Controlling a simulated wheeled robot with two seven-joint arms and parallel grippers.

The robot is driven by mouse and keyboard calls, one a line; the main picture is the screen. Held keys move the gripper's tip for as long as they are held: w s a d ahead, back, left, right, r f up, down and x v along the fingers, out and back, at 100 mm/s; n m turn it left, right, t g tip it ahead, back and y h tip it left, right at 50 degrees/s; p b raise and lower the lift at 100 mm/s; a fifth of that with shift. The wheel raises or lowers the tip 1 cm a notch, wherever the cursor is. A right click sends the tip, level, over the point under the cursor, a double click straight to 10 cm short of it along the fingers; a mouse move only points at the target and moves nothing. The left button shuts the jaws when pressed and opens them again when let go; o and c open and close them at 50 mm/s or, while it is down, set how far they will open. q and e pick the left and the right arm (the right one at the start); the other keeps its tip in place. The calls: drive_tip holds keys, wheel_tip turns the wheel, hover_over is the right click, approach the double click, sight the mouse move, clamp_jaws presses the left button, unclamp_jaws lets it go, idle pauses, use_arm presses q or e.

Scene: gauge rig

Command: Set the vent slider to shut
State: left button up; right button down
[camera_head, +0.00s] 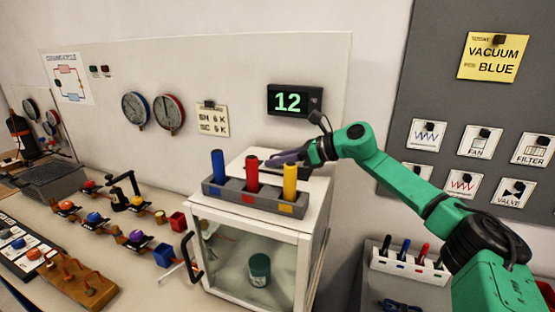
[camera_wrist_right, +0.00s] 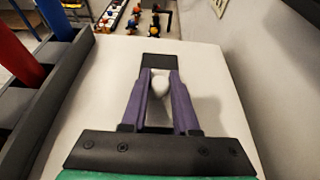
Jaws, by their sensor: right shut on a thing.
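The vent slider shows in the right wrist view as a pale rounded knob (camera_wrist_right: 160,84) with a dark plate (camera_wrist_right: 160,60) just beyond it, on the white cabinet top. My right gripper (camera_wrist_right: 160,88) has its purple fingers on either side of the knob, shut on it. In the head view my right gripper (camera_head: 284,158) reaches in from the right, low over the cabinet top behind the tube rack. There the fingers and rack hide the knob, and I cannot read any slider marks. My left gripper is in neither view.
The grey rack (camera_head: 258,200) with blue, red and yellow tubes stands at the cabinet top's front, close to my right gripper. The white cabinet (camera_head: 318,225) has a clear front with a green jar (camera_head: 259,270) inside. A display (camera_head: 294,100) reading 12 hangs behind.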

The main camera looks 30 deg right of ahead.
sight(263, 164)
drive_tip(key=shift+w+a+r, duration=0.15)
drive_tip(key=shift+w+r, duration=0.05)
drive_tip(key=shift+r, duration=0.1)
drive_tip(key=w+a+p, duration=0.2)
drive_tip(key=shift+w+a, duration=0.2)
drive_tip(key=shift+w, duration=0.2)
drive_tip(key=c, duration=0.9)
unclamp_jaws()
drive_tip(key=shift+o, duration=1.1)
drive_tip(key=shift+a+f, duration=0.1)
drive_tip(key=shift+w+f, duration=0.1)
